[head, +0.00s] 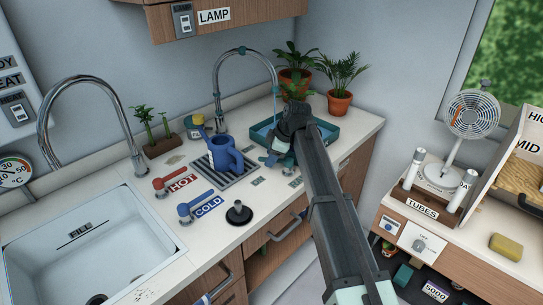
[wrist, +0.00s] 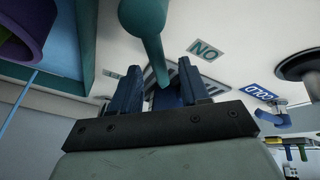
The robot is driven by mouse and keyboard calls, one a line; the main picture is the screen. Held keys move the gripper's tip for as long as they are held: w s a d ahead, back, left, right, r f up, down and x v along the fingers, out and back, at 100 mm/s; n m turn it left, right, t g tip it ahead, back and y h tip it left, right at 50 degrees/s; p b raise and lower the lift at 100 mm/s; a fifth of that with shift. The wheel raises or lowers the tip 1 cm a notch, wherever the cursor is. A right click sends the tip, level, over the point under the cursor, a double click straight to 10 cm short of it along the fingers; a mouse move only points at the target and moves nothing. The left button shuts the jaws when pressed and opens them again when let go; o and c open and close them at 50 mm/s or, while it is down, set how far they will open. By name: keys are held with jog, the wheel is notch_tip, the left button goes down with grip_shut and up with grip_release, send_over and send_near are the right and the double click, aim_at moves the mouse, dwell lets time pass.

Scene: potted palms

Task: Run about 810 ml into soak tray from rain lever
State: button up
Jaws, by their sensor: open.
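The teal soak tray (head: 325,133) stands at the back right of the counter with blue water in it. Its wall shows at the left of the wrist view (wrist: 65,40). A thin blue stream falls from the teal-ringed arched spout (head: 245,50) into the tray; it also shows in the wrist view (wrist: 18,103). The teal rain lever (wrist: 145,25) has a rounded end and reaches down between my fingers. My gripper (wrist: 158,70) is open around it; I cannot tell whether they touch. In the head view my gripper (head: 270,161) is beside the tray's front, and my arm hides part of both.
A blue watering can (head: 222,153) stands on a grate left of my gripper. The red HOT lever (head: 172,182), blue COLD lever (head: 195,208) and a black plug (head: 238,213) are nearer the sink (head: 85,245).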

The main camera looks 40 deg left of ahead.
jog(key=shift+a+f, duration=0.1)
jog(key=shift+f, duration=0.05)
grip_shut()
dwell(0.4)
